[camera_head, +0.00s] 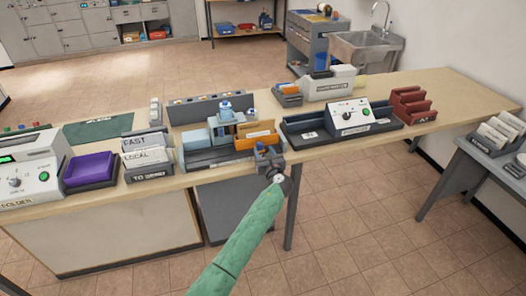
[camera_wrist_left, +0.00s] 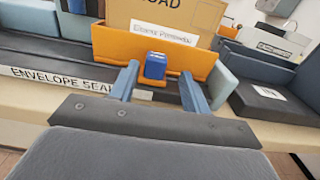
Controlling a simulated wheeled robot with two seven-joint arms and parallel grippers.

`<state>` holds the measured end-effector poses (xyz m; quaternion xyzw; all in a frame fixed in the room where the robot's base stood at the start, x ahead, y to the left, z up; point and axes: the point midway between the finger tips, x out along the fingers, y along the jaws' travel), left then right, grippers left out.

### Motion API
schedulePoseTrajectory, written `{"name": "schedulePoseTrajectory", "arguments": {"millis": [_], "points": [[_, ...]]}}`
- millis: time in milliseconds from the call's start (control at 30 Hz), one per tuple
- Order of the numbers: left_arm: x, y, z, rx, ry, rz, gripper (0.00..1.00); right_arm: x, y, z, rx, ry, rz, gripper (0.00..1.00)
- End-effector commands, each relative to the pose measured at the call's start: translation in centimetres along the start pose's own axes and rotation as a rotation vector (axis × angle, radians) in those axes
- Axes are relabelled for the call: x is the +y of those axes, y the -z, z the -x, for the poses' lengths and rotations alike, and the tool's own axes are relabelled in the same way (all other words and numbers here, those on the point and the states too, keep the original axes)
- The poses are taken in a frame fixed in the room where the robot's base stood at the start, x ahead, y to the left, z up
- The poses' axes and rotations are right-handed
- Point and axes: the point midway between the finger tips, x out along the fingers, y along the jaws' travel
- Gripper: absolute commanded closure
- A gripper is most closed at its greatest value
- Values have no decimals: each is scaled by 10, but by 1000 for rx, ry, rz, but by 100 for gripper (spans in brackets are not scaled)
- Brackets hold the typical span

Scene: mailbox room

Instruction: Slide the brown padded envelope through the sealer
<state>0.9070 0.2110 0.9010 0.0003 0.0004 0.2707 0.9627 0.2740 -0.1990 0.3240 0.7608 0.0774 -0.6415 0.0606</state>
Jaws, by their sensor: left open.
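The brown padded envelope (camera_wrist_left: 200,15) stands upright in an orange holder (camera_wrist_left: 112,45), in the wrist view; a white label is on the holder's front or the envelope. In the head view the orange holder (camera_head: 256,141) sits at the right part of the envelope sealer (camera_head: 206,155), a dark bed with light-blue blocks. My left gripper (camera_head: 269,158) is at the table's front edge, in front of the holder. It is open; its two blue-grey fingers (camera_wrist_left: 158,74) stand either side of a small blue block (camera_wrist_left: 155,65) on the holder's front. Contact cannot be told. My right gripper is not in view.
A dark machine with a grey dial box (camera_head: 348,114) stands right of the sealer. Letter trays (camera_head: 148,155) and a purple tray (camera_head: 90,168) stand left. A red rack (camera_head: 411,105) is farther right. The table's right end (camera_head: 465,90) is clear.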

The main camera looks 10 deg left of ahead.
Motion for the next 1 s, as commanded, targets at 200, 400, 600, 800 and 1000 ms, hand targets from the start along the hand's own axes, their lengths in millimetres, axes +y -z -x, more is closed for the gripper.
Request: {"name": "schedulePoseTrajectory", "arguments": {"millis": [200, 400, 600, 800, 1000], "points": [[-1, 3, 35, 0, 1, 1, 53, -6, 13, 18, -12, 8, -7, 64], [-2, 2, 54, 1, 2, 0, 53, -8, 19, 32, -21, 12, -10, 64], [-2, 0, 58, 0, 1, 0, 53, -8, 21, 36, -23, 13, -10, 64], [-2, 0, 57, 0, 1, 0, 53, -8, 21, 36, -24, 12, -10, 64], [-1, 6, 58, 10, 2, 11, 53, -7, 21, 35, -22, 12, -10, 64]]}}
